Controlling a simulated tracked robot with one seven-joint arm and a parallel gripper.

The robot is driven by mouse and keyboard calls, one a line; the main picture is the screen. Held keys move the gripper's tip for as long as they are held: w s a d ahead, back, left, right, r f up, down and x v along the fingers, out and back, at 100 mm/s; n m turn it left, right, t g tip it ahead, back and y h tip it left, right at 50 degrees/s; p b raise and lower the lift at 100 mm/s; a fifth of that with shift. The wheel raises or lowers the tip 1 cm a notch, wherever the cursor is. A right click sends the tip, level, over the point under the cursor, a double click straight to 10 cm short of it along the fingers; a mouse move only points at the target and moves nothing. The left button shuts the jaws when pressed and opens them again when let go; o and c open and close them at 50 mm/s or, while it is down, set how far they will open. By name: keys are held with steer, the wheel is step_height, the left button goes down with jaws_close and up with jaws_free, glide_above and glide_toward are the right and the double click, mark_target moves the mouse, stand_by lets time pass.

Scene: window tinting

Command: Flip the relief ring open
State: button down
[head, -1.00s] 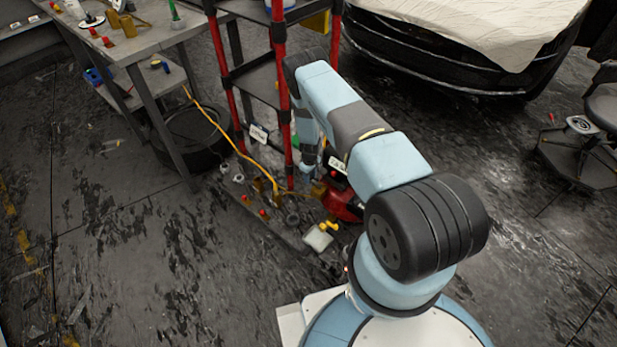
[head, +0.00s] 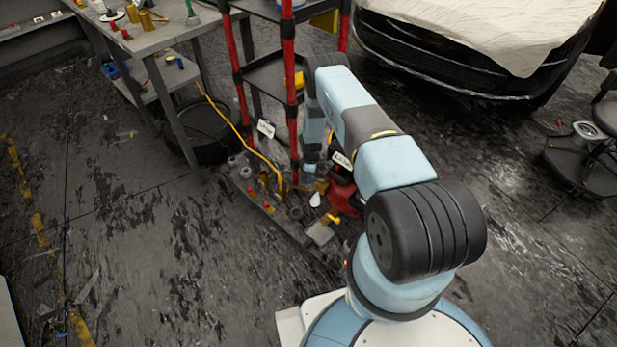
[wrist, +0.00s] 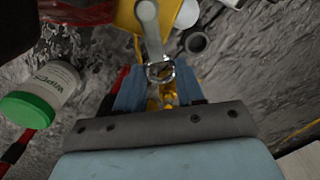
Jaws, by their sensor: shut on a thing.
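The relief ring (wrist: 171,70) shows in the wrist view as a small metal loop at the end of a grey stem-like part (wrist: 150,25). My gripper (wrist: 159,78) has its two blue fingers on either side of the ring and is shut on it. Yellow brass-coloured parts show between the fingers, below the ring. In the head view my gripper (head: 311,172) is low beside the red compressor (head: 342,197), and my arm partly covers that place. The ring cannot be made out there.
A red-posted shelf (head: 291,90) stands close beside my arm. A yellow hose (head: 240,135) runs down to several small fittings on the floor. A green-lidded wipes tub (wrist: 45,90) is left of my gripper. A workbench (head: 165,40) and a covered car (head: 460,60) stand further back.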

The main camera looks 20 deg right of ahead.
steer(key=shift+s+a+n, duration=0.1)
steer(key=shift+s+n, duration=0.7)
steer(key=shift+n, duration=0.65)
steer(key=shift+s+n, duration=0.75)
steer(key=shift+n, duration=0.65)
steer(key=shift+s+a+n, duration=0.1)
steer(key=shift+s+n, duration=0.7)
steer(key=shift+n, duration=0.65)
steer(key=c, duration=0.7)
jaws_free()
steer(key=shift+w+r, duration=0.1)
steer(key=shift+r, duration=0.05)
step_height(320, 180, up, 13)
steer(key=shift+r, duration=0.2)
